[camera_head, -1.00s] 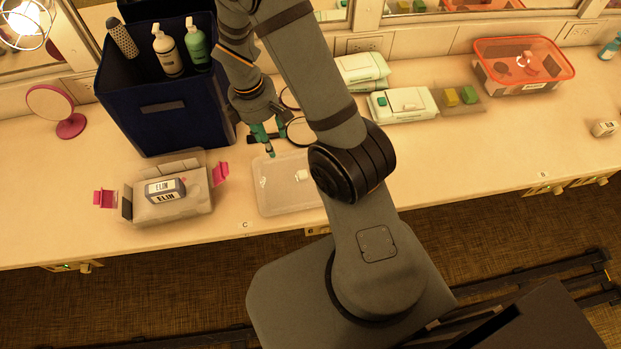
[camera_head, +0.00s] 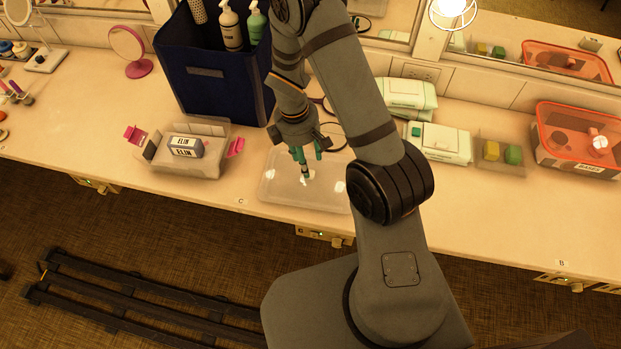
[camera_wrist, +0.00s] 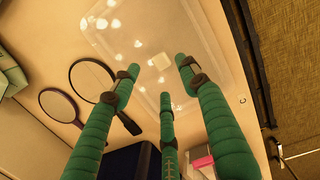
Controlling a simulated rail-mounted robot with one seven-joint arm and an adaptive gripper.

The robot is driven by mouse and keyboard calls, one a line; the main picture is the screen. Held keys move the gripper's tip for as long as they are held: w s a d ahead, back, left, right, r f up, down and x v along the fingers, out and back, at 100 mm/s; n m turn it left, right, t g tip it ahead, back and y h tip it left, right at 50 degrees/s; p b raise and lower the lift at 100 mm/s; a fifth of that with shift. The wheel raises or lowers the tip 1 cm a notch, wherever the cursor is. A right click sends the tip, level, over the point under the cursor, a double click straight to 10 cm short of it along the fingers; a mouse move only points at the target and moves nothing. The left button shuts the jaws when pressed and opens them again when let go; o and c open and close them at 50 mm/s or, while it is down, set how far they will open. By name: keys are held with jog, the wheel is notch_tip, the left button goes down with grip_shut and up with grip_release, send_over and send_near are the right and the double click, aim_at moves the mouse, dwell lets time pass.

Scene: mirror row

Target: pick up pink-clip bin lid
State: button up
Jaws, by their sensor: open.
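The clear, flat bin lid (camera_head: 277,186) lies on the counter, right of the open clear bin with pink clips (camera_head: 200,165). My gripper (camera_head: 306,167) points down above the lid. In the wrist view the lid (camera_wrist: 215,30) fills the upper middle, with bright reflections and a small pale square label on it. The three green fingers of my gripper (camera_wrist: 158,78) are spread over the lid with nothing between them. Whether any fingertip touches the lid, I cannot tell. My arm hides part of the counter right of the lid in the head view.
The bin holds a box labelled ELIN (camera_head: 186,147). A dark blue caddy (camera_head: 215,85) with bottles stands behind. White wipe packs (camera_head: 440,142) and a red-rimmed bin (camera_head: 577,160) stand to the right. Counter in front is clear.

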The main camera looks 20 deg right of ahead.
jog(key=f, duration=0.3)
jog(key=f+b, duration=0.1)
jog(key=f, duration=0.1)
jog(key=shift+s+d, duration=0.3)
jog(key=shift+s, duration=0.05)
grip_shut()
dwell(0.4)
